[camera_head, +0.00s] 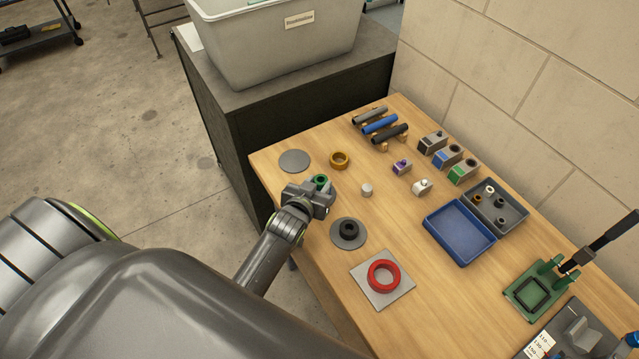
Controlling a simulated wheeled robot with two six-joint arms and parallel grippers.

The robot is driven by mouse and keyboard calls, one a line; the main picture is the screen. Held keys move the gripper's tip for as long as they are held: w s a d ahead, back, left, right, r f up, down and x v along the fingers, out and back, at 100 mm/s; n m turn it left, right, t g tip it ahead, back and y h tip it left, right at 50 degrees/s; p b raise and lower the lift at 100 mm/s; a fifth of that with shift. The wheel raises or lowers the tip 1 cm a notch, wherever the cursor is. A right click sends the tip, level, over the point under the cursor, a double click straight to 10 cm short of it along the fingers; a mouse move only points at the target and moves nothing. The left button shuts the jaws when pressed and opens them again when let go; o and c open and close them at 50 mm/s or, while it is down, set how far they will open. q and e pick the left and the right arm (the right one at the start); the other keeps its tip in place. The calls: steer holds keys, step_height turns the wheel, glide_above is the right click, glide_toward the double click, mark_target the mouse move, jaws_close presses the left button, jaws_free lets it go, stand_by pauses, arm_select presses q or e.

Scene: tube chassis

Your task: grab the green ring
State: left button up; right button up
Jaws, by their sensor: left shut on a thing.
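The small green ring (320,181) shows at the far side of my left gripper (319,188), near the left edge of the wooden table. My left gripper is shut on the green ring, and its body hides part of it. I cannot tell whether the ring touches the table or is held just above it. My right gripper is not in view.
A brass ring (339,160) and a bare grey disc (294,161) lie beyond the gripper. A black ring (348,230) on a disc and a red ring (384,275) on a square plate lie nearer. A blue tray (457,234) stands right. The table's middle is mostly clear.

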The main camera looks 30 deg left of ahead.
arm_select(q)
steer(key=shift+s+f, duration=0.15)
steer(key=shift+f, duration=0.15)
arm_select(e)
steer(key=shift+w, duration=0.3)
arm_select(q)
steer(key=shift+r, duration=0.15)
